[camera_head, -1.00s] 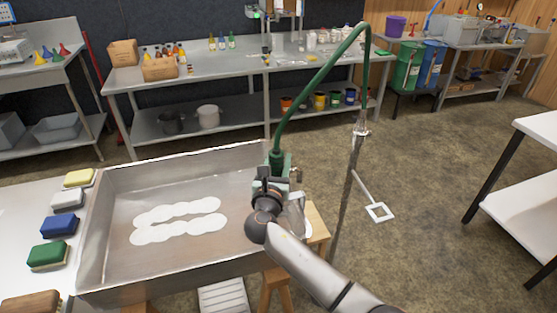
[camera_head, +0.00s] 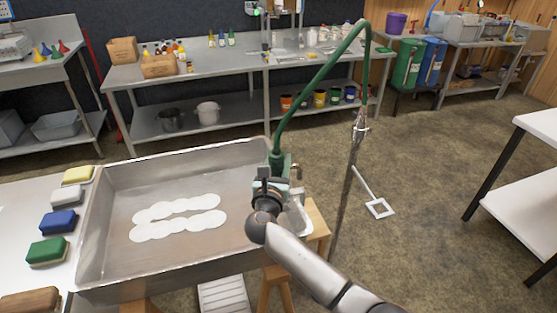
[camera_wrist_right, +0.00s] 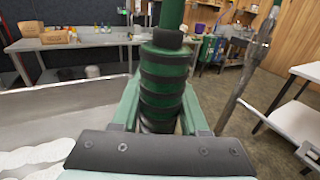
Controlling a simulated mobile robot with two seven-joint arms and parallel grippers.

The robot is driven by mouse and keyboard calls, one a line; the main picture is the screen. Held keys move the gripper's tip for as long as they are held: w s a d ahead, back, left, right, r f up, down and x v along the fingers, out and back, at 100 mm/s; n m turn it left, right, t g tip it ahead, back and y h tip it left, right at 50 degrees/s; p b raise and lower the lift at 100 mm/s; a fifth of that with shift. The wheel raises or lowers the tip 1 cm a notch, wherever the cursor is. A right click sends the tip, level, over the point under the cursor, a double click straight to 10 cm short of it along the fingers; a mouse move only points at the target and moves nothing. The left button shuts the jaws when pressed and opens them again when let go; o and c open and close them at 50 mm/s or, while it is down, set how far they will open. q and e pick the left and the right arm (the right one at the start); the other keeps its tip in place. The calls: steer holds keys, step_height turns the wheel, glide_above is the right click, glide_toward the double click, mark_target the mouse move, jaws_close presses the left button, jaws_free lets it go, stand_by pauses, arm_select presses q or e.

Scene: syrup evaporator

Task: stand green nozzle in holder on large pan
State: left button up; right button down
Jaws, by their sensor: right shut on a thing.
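The green nozzle (camera_head: 277,163) stands upright at the right rim of the large pan (camera_head: 127,268), with its green hose (camera_head: 322,74) arching up to a metal stand. My right gripper (camera_head: 279,180) is at its lower part. In the right wrist view the ribbed green nozzle (camera_wrist_right: 163,85) sits between the two green fingers of my right gripper (camera_wrist_right: 158,108), which are shut on it. The holder cannot be made out behind the gripper, so I cannot tell whether the nozzle is seated in it. My left gripper is not in view.
Several coloured sponges (camera_head: 58,222) lie left of the pan. White foamy patches (camera_head: 180,217) lie on its floor. A wooden stool (camera_head: 316,228) stands by its right side, and the metal hose stand (camera_head: 352,170) is beyond. Open floor lies to the right.

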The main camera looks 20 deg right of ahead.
steer(key=shift+f+b, duration=0.4)
steer(key=shift+f, duration=0.3)
stand_by(0.3)
stand_by(0.4)
steer(key=shift+c, duration=1.7)
jaws_free()
steer(key=shift+s+f, duration=0.1)
steer(key=v, duration=1.2)
steer(key=shift+s+a, duration=0.15)
